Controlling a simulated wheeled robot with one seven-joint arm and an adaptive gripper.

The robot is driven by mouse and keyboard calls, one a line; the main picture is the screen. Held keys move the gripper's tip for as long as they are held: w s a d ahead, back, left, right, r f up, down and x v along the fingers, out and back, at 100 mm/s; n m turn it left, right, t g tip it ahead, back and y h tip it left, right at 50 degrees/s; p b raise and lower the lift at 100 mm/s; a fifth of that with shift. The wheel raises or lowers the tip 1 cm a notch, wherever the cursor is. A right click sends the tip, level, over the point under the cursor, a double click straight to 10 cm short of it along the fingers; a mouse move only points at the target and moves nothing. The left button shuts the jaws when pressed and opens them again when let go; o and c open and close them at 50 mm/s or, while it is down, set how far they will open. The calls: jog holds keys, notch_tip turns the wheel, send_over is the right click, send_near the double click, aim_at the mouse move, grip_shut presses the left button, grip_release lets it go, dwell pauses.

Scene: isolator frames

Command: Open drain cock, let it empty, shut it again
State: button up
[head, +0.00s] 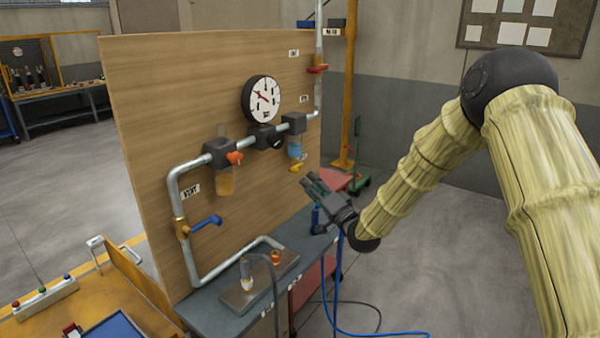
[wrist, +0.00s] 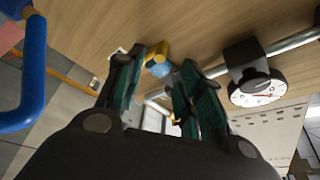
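A small yellow cock (head: 296,168) hangs under a clear bowl holding blue liquid (head: 294,150) on the pipe run of the wooden panel. My gripper (head: 313,181) is just below and right of it in the head view. In the wrist view, my gripper (wrist: 156,66) has its two green-padded fingers apart, with a gap between them. The yellow cock (wrist: 157,54) and the blue bowl (wrist: 162,70) show beyond the fingertips, between them. I see no contact. The exact turn of the cock is too small to tell.
A dial gauge (head: 262,99), an amber bowl (head: 225,181) with an orange knob (head: 235,158), a blue lever (head: 207,221) and a red handle (head: 317,69) sit along the pipe. Open floor lies right of the bench.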

aim_at(299, 173)
jog(key=shift+p+x, duration=0.85)
jog(key=shift+x, duration=2.75)
jog(key=shift+c, duration=0.4)
